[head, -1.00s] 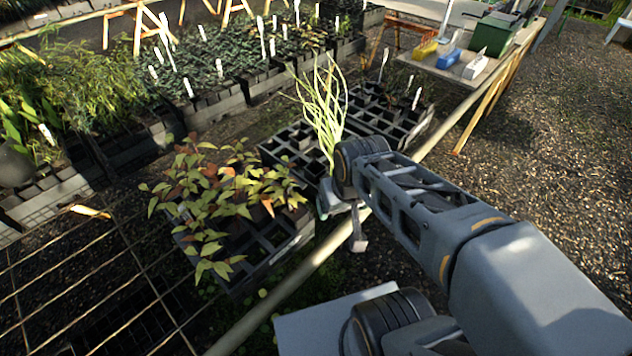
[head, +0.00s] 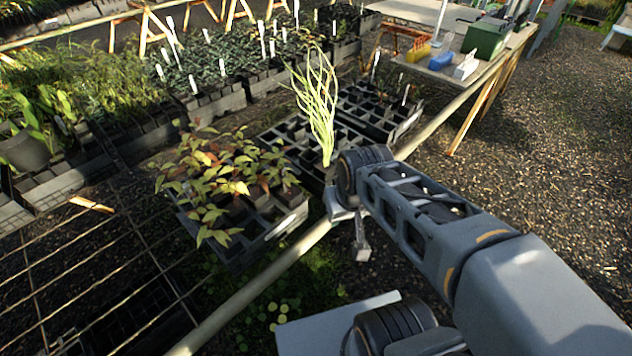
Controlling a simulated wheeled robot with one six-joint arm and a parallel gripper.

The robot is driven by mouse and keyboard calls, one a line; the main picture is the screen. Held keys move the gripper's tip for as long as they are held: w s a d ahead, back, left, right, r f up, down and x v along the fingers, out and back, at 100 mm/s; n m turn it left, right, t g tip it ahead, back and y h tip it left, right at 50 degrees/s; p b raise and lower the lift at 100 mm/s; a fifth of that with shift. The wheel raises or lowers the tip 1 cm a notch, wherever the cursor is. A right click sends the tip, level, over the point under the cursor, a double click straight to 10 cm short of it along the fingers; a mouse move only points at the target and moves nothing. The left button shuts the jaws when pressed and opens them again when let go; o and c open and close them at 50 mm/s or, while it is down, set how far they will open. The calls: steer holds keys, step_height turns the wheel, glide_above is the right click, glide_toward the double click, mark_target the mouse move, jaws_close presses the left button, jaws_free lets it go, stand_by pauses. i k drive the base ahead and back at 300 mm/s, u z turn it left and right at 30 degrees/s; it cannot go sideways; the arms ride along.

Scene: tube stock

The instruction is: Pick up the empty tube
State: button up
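Black tubes stand in trays in the head view. Several look empty, in the middle tray (head: 283,134) and in the tray behind it (head: 372,100). I cannot tell which one the task means. My gripper (head: 361,247) hangs below my wrist, over the ground on the near side of the long pale rail (head: 275,268). One finger shows; the other is hidden or hard to make out. No tube shows at the visible finger. My wrist covers part of the middle tray.
A leafy reddish-green plant tray (head: 250,250) stands left of my gripper. Tall thin grass (head: 318,105) rises just beyond my wrist. Wire mesh (head: 85,260) lies at left. A bench (head: 420,65) with a green box (head: 487,38) stands back right. Gravel at right is open.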

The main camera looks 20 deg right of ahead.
mark_target(308, 157)
steer(key=u, duration=0.55)
steer(key=k, duration=0.15)
steer(key=z, duration=1.4)
steer(key=i, duration=0.65)
steer(key=u, duration=1.65)
